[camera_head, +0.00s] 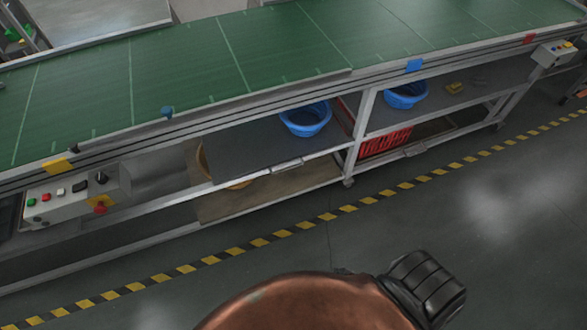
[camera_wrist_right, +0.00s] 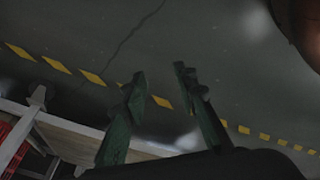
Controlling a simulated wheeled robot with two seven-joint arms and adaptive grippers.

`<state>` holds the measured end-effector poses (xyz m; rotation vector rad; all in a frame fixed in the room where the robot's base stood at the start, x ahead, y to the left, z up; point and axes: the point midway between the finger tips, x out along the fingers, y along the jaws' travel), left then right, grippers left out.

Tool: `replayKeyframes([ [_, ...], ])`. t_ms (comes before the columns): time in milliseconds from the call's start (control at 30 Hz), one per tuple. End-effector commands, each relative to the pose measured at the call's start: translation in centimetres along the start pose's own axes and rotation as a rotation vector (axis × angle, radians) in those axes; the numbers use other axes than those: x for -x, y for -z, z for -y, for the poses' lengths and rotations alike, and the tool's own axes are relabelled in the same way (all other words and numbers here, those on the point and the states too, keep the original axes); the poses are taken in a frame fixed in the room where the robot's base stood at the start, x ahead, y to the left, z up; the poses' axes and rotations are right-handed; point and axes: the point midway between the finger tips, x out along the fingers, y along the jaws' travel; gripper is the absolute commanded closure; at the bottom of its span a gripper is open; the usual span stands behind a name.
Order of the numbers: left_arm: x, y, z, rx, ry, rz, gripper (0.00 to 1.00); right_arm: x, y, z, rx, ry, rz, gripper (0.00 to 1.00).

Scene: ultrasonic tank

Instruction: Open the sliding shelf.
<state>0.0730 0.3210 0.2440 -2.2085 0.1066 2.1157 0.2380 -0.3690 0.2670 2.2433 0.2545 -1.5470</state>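A dark grey shelf board (camera_head: 245,150) sits under the green conveyor in the head view, its front edge about in line with the frame. A pale handle (camera_head: 287,166) is on its front edge, and a blue basin (camera_head: 305,121) stands on it. A second similar handle (camera_head: 413,151) is at the front of the lower right bay. My right gripper (camera_wrist_right: 158,74) shows in the right wrist view, fingers apart, with nothing between them, above the floor. It is apart from the shelf unit, part of which shows at lower left. My left gripper is not in view.
The conveyor (camera_head: 200,62) spans the unit's top. A control box (camera_head: 75,198) is at left, another (camera_head: 555,54) at right. Another blue basin (camera_head: 405,95) and a red crate (camera_head: 385,142) are in the right bay. The floor beyond the yellow-black line (camera_head: 260,241) is largely clear.

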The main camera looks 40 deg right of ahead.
Motion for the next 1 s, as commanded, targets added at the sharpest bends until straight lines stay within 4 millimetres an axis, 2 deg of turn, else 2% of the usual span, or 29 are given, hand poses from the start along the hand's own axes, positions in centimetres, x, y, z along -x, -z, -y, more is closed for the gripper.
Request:
replayKeyframes([
  [33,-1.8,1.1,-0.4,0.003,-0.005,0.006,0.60,-2.7,4.4,-3.0,0.078,-0.061,-0.074,0.73],
  [100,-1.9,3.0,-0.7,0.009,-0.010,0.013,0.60,-3.3,10.7,-7.3,0.194,-0.156,-0.167,0.73],
  [167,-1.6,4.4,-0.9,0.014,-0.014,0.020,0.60,-3.1,15.9,-11.0,0.294,-0.247,-0.235,0.73],
  [200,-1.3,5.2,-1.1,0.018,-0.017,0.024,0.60,-2.6,19.2,-13.3,0.359,-0.311,-0.276,0.73],
  [300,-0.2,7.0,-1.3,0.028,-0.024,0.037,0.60,-0.2,26.5,-18.4,0.515,-0.479,-0.356,0.73],
  [400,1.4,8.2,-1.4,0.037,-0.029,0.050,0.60,2.9,32.1,-22.3,0.646,-0.637,-0.402,0.73],
  [533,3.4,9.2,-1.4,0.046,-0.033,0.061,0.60,6.9,36.8,-25.4,0.768,-0.798,-0.426,0.73],
  [600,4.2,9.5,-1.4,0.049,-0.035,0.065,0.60,8.6,38.3,-26.4,0.807,-0.855,-0.431,0.73],
  [700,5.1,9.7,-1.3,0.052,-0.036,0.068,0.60,10.0,39.6,-27.1,0.839,-0.902,-0.434,0.73],
  [833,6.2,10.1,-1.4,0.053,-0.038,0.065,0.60,10.1,40.7,-27.8,0.849,-0.919,-0.435,0.73],
  [1000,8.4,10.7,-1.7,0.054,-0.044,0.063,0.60,8.6,42.3,-29.0,0.850,-0.916,-0.436,0.73],
])
